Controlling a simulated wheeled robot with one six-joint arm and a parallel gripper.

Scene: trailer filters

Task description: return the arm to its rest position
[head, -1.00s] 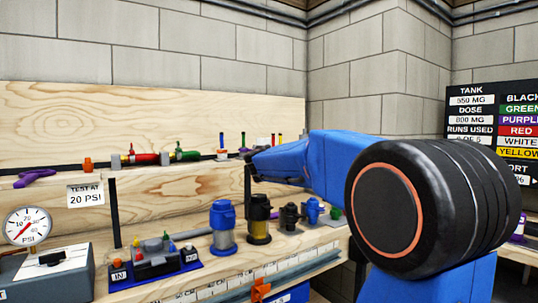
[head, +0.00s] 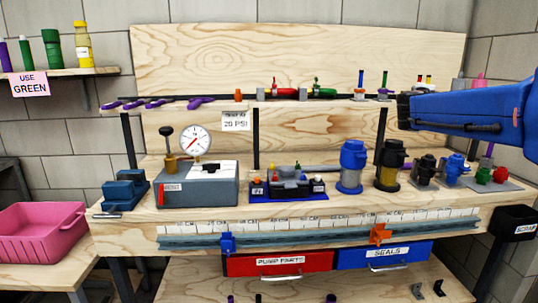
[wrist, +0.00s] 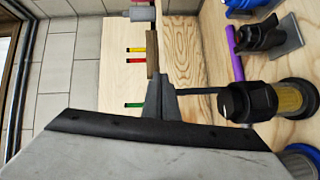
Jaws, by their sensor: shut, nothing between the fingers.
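My arm reaches in from the right edge of the head view, blue, roughly level. My gripper (head: 402,112) is at its dark left end, in front of the right part of the wooden back panel, above the bench top. In the wrist view the gripper (wrist: 158,85) shows as dark grey fingers, closed together with nothing held. A black filter housing with a yellow cartridge (head: 390,165) stands on the bench just below and left of the gripper in the head view. It also shows in the wrist view (wrist: 250,102), apart from the fingers.
On the bench (head: 330,208) stand a blue housing (head: 353,167), several smaller fittings, a gauge box (head: 197,184) and a blue vise (head: 125,189). A narrow shelf with tools and valves runs behind. A pink bin (head: 40,232) is at left, a scrap bin (head: 515,222) at right.

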